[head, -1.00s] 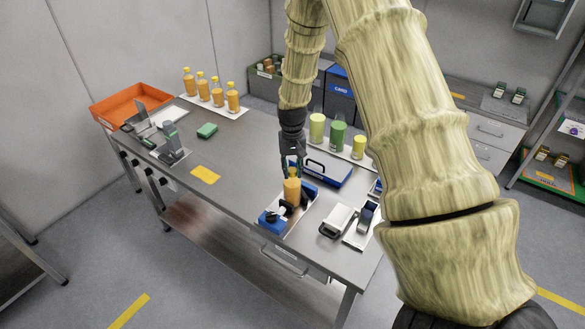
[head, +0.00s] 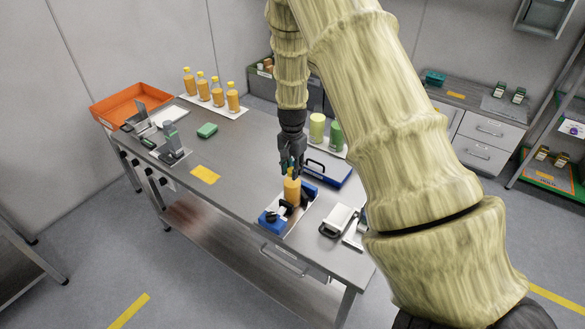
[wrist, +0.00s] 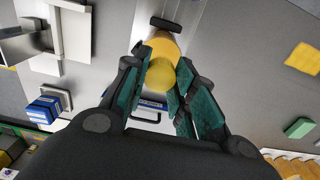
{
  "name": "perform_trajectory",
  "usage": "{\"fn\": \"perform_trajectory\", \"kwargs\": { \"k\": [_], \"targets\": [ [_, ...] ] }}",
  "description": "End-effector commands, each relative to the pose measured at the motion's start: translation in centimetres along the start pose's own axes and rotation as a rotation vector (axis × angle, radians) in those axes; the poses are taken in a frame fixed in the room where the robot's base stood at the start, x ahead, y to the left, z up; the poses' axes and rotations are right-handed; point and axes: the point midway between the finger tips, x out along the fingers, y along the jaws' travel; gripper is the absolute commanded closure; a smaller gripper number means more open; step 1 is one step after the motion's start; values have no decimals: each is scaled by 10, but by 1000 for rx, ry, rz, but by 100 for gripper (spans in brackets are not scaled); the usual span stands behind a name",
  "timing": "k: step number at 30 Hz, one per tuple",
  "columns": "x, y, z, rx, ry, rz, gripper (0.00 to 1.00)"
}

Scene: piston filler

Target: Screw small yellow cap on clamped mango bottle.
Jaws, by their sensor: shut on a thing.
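The mango bottle (head: 292,191), orange-yellow, stands upright in the blue clamp (head: 271,220) near the front edge of the steel table. My gripper (head: 291,171) points down over the bottle's top. In the wrist view, the small yellow cap (wrist: 160,77) is between the teal finger pads of my gripper (wrist: 162,88), which is shut on it. The orange bottle body (wrist: 163,46) shows just beyond the cap. The cap is at the bottle's mouth; the fingers and the cap hide the neck, so I cannot tell how the threads sit.
A blue tray with a black handle (head: 331,173) lies close behind the bottle. A white, black-handled block (head: 338,219) lies to the right. Several filled bottles (head: 217,92) stand at the back left, near an orange bin (head: 128,100).

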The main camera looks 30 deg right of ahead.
Motion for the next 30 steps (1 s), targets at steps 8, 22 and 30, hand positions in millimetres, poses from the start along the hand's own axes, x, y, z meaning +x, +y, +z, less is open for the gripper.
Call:
{"fn": "perform_trajectory", "kwargs": {
  "k": [8, 22, 30],
  "targets": [
    [0, 1, -1, 365, 3, 1, 100],
    [0, 0, 0, 591, 0, 0, 100],
    [0, 0, 0, 589, 0, 0, 48]
  ]
}}
